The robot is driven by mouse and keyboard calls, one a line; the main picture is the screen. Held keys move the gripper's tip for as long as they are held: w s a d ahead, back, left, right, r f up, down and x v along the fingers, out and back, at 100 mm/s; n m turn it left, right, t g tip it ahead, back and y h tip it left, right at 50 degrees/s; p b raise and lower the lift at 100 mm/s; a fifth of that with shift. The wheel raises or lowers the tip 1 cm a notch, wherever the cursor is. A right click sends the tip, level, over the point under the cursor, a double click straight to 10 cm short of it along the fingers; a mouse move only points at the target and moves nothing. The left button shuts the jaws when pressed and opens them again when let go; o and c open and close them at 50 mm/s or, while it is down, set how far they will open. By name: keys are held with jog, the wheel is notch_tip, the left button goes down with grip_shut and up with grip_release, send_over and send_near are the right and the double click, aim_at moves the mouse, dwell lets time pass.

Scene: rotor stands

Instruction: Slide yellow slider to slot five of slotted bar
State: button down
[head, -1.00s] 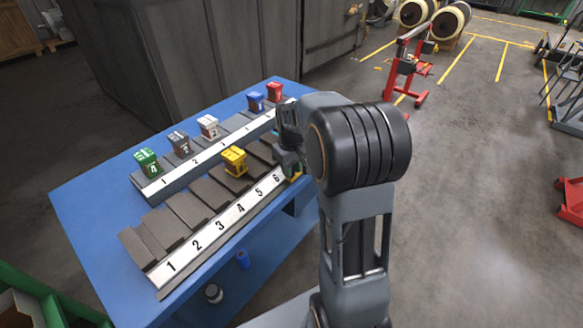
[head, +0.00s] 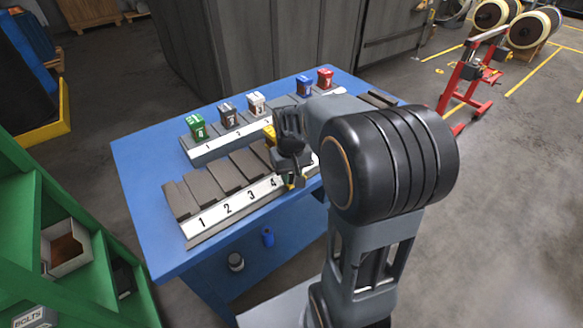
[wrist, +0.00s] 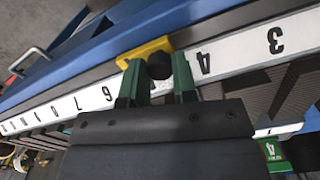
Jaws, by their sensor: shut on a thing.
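The slotted bar (head: 207,224) runs along the near edge of the blue table, with a white numbered strip. Labels 1 to 4 show in the head view; my arm hides the rest. My gripper (head: 291,178) is over the strip just right of 4. In the wrist view the yellow slider (wrist: 148,47) with its black knob sits on the strip (wrist: 240,50) between 4 and 6, covering where 5 would be. My gripper's green fingers (wrist: 157,67) are shut around the knob. A bit of the slider's yellow shows below the gripper in the head view (head: 290,183).
Green (head: 198,127), brown (head: 228,115), white (head: 257,103), blue (head: 304,86) and red (head: 325,78) blocks stand on the rear bar. A yellow block (head: 268,133) is partly hidden behind my gripper. A green shelf (head: 85,235) stands at the left.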

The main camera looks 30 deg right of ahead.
jog(key=shift+a+r, duration=0.1)
jog(key=shift+a, duration=0.1)
jog(key=c, duration=0.9)
grip_release()
notch_tip(320, 180, up, 14)
jog(key=shift+p, duration=0.4)
